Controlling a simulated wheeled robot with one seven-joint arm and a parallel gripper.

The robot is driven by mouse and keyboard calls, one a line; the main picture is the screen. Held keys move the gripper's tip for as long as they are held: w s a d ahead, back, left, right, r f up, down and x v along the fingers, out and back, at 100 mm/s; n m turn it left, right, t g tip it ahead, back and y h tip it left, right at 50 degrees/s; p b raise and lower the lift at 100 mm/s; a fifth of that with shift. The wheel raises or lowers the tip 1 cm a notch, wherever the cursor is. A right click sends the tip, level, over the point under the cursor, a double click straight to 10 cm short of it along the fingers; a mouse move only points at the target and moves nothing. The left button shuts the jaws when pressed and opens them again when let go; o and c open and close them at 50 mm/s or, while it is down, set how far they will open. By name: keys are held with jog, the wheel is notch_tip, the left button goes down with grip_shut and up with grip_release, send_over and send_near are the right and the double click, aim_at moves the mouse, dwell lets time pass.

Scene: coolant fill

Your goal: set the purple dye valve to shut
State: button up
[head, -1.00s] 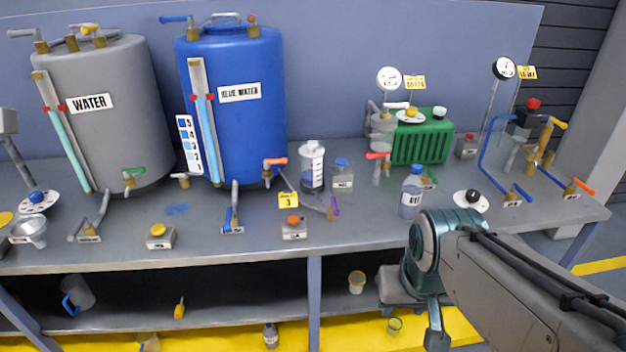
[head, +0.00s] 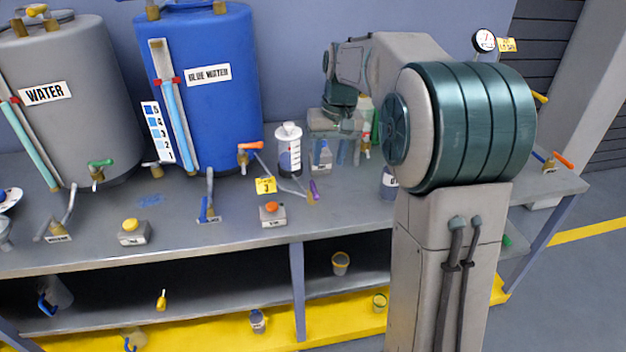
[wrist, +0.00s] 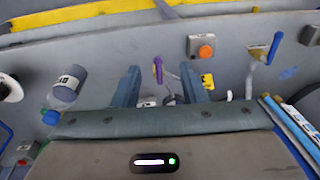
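The purple dye valve handle (head: 313,190) sits at the lower end of a thin sloping pipe, right of the yellow tag marked 3 (head: 265,185). In the wrist view the purple handle (wrist: 158,70) shows in the gap between my fingertips, pointing toward the bench's front edge. My gripper (wrist: 158,82) is open, with one blue finger on each side of the picture gap and nothing held. I see no contact with the handle. In the head view my gripper (head: 342,148) is above the bench, behind and right of the valve, its fingers partly unclear.
A grey box with an orange button (head: 272,213) stands in front of the valve. A white-capped cylinder (head: 289,150) and a small bottle (head: 322,157) stand behind it. A blue-capped bottle (wrist: 68,90) is beside my gripper. The blue water tank (head: 215,100) stands to the left.

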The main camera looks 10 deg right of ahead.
jog(key=y, duration=0.1)
send_near(316, 191)
jog(key=shift+g, duration=0.4)
jog(key=f, duration=0.2)
jog(key=a+f, duration=0.1)
jog(key=f, duration=0.5)
jog(key=shift+w+a+f+p, duration=0.15)
jog(key=shift+w+a+p, duration=0.2)
grip_shut()
